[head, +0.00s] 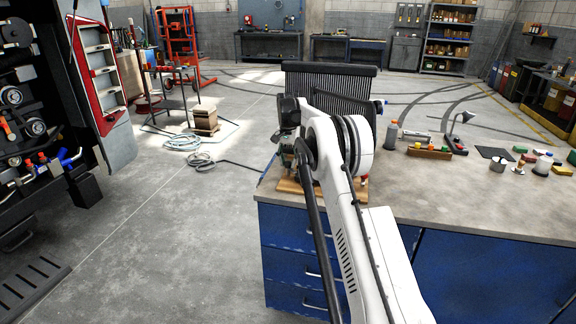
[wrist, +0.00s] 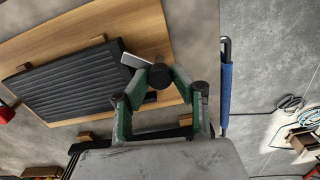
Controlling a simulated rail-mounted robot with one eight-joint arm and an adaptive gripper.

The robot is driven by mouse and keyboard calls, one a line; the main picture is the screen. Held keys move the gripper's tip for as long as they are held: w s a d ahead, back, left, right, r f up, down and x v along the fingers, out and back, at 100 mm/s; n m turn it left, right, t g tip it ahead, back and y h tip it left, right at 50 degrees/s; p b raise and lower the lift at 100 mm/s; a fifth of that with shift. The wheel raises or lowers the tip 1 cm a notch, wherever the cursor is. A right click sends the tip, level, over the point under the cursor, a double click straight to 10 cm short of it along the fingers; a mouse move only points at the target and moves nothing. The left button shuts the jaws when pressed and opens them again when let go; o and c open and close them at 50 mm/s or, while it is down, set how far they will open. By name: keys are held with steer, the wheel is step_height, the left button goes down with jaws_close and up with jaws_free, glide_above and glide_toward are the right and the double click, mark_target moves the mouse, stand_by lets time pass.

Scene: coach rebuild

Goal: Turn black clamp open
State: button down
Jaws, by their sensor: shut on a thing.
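In the wrist view, the green fingers of my gripper (wrist: 158,82) close in on a small dark rounded piece, which I take to be the black clamp (wrist: 160,76). A short silver bar (wrist: 135,62) lies right beside the fingertips. The clamp is at the right end of a black ribbed panel (wrist: 75,82), over a wooden board (wrist: 110,38). The fingers hide most of the clamp, so how far it is turned cannot be told.
A large black finned panel (head: 330,78) rises behind my arm on the workbench (head: 450,195). Open floor lies left.

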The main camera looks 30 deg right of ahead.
mark_target(288, 162)
steer(key=m+b, duration=0.1)
steer(key=m, duration=0.3)
steer(key=shift+m, duration=0.3)
steer(key=shift+m+b, duration=0.55)
steer(key=shift+m, duration=1.95)
steer(key=c, duration=1.5)
jaws_free()
steer(key=shift+o, duration=0.2)
step_height(288, 162, up, 12)
steer(key=shift+r, duration=0.1)
